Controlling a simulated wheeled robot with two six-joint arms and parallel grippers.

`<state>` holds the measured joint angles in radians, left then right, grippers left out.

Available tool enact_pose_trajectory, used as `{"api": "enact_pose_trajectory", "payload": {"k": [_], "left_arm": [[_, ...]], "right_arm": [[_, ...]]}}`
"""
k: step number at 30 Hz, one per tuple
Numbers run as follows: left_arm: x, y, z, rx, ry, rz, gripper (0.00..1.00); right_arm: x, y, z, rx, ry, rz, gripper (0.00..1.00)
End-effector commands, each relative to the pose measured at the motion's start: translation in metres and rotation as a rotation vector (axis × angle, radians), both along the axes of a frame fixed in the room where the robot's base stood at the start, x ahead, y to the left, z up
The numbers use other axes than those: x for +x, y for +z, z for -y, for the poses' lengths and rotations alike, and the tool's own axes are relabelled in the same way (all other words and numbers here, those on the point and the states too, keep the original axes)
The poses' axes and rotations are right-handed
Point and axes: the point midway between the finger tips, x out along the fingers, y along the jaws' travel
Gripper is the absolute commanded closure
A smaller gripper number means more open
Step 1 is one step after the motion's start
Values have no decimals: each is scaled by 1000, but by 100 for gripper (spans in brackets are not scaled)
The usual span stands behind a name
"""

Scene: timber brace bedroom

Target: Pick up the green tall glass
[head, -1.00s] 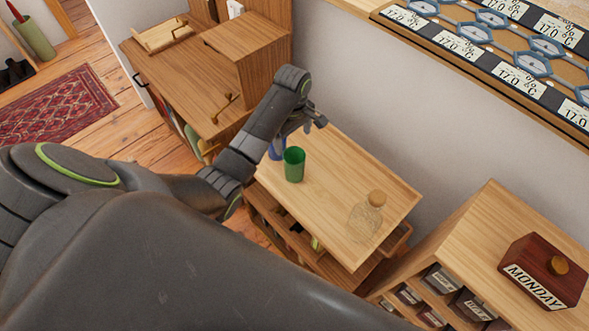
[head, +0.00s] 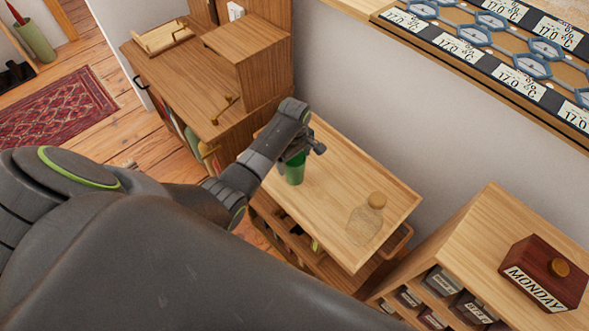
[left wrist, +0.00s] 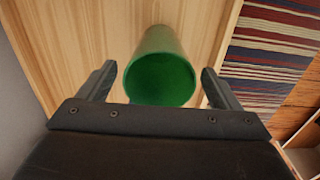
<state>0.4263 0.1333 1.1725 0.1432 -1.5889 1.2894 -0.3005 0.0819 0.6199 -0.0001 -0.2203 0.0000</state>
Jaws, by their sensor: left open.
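The green tall glass (head: 294,172) stands upright on a light wooden side table (head: 335,180). In the left wrist view the glass (left wrist: 160,70) shows its round open rim towards me. My left gripper (left wrist: 160,85) is open, with one finger on each side of the glass and a gap visible on both sides. In the head view my left gripper (head: 300,150) is over the glass and hides part of its rim. My right gripper is not in view.
A clear bottle with a cork-coloured top (head: 366,218) stands on the same table, to the right. A wooden desk (head: 180,80) is at the left. A cabinet with a MONDAY box (head: 543,272) is at the right. A wall runs behind the table.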

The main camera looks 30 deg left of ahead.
Motion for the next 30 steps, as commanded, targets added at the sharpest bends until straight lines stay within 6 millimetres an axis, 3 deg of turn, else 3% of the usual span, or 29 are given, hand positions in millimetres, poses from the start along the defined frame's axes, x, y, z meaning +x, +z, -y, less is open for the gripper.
{"api": "enact_pose_trajectory", "payload": {"k": [2,15,23,30], "left_arm": [[0,0,0,0,0,0,22],[0,0,0,0,0,0,80],[1,3,0,0,0,1,82],[2,35,0,0,0,5,82]], "right_arm": [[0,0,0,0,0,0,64],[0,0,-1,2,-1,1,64],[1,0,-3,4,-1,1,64],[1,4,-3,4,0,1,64]]}}
